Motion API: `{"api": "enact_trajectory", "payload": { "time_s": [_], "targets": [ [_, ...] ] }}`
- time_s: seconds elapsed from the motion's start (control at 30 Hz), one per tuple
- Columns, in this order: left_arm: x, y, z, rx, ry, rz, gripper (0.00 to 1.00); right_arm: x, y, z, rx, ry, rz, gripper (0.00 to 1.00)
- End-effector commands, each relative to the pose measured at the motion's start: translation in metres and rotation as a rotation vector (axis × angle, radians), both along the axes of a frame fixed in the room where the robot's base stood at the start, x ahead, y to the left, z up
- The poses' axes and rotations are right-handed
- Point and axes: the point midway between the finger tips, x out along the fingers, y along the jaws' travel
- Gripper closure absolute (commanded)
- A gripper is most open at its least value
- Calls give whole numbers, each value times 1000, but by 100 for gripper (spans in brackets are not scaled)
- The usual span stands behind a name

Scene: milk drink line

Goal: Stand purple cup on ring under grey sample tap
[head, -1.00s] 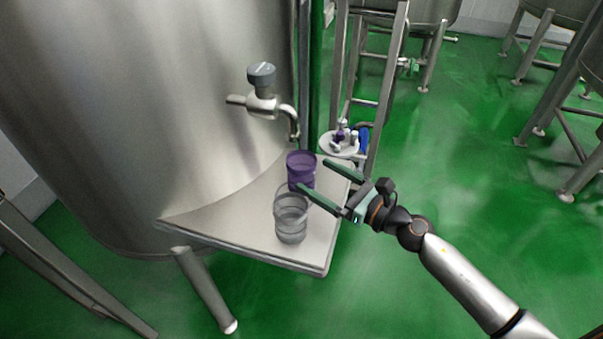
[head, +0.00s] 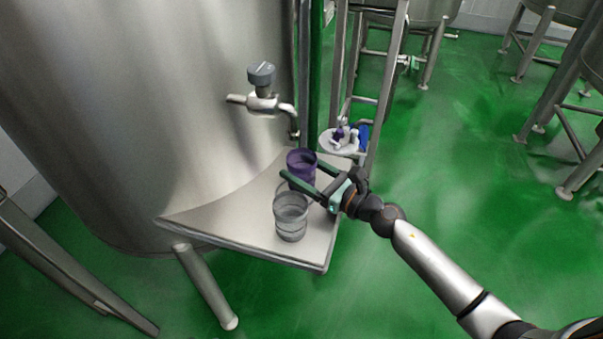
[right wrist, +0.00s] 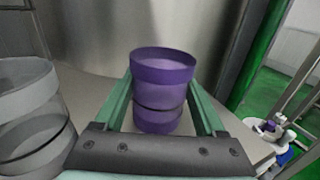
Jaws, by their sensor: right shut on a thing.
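The purple cup (head: 301,165) stands upright on the metal shelf (head: 240,220) in front of the tank. My right gripper (head: 300,168) is shut on it, with one finger on each side, as the right wrist view also shows for the purple cup (right wrist: 162,88). The grey sample tap (head: 262,92) sticks out of the tank, and its spout ends just above and behind the cup. I cannot make out the ring under the tap. My left gripper is not in view.
A clear grey cup (head: 291,217) stands on the shelf close to my right gripper's near finger; it also shows in the right wrist view (right wrist: 30,110). A round white tray (head: 333,143) with small items is beside a metal frame behind the shelf.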

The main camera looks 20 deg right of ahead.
Motion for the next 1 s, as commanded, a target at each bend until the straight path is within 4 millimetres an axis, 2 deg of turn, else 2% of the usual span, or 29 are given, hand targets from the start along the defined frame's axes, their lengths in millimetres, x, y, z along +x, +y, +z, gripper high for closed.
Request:
{"api": "enact_trajectory", "payload": {
  "time_s": [0.07,0.47,0.77,0.83,1.0],
  "targets": [
    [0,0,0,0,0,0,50,0,0,0,0,0,0,45],
    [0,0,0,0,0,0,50,0,0,0,0,0,0,90],
    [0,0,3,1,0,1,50,-2,-2,6,-2,-1,1,90],
    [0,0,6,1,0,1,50,-3,-3,12,-2,-1,3,90],
    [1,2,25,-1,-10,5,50,-3,-3,39,-3,-3,3,90]
  ]
}}
